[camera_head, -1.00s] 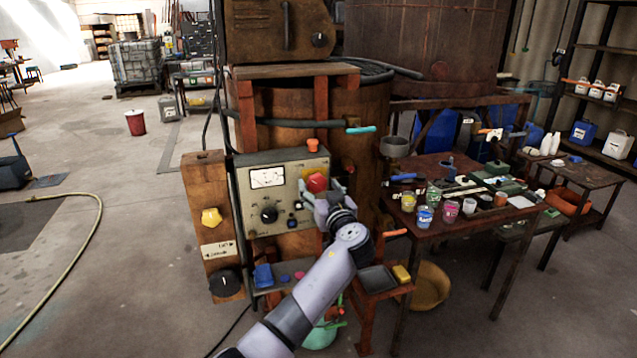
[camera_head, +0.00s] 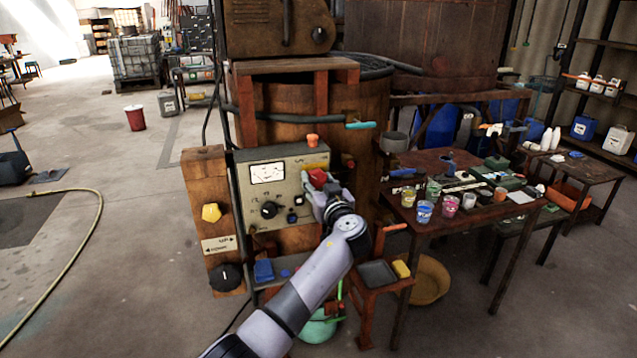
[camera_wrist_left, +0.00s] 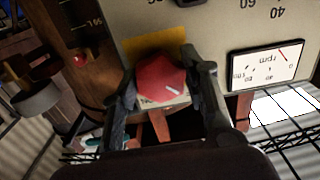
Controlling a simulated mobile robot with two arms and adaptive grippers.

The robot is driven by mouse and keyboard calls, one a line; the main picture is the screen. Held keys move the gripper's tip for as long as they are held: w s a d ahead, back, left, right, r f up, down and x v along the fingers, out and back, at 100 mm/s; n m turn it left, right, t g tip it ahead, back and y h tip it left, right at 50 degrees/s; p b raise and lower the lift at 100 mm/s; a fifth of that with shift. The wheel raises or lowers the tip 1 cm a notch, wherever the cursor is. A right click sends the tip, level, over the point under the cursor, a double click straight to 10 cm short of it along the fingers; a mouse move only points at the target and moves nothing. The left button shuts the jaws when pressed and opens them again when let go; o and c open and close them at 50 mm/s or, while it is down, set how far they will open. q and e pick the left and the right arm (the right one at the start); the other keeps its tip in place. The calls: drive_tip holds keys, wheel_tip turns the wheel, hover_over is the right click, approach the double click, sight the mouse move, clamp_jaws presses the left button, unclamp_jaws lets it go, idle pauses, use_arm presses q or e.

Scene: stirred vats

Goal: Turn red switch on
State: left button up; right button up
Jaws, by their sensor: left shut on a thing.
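The red switch (camera_head: 317,178) is a faceted red knob on the right part of a grey control panel (camera_head: 258,192). My left gripper (camera_head: 328,190) is at it and covers part of it in the head view. In the left wrist view the red switch (camera_wrist_left: 158,82) sits between the two dark fingers of my left gripper (camera_wrist_left: 165,76), which is shut on it. A white mark on the knob points to the lower right in that view. A yellow plate lies behind the knob. My right gripper is not in view.
A cluttered table (camera_head: 440,163) stands to the right. The floor at left is mostly clear.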

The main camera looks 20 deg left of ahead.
use_arm(q)
drive_tip(key=c, duration=0.3)
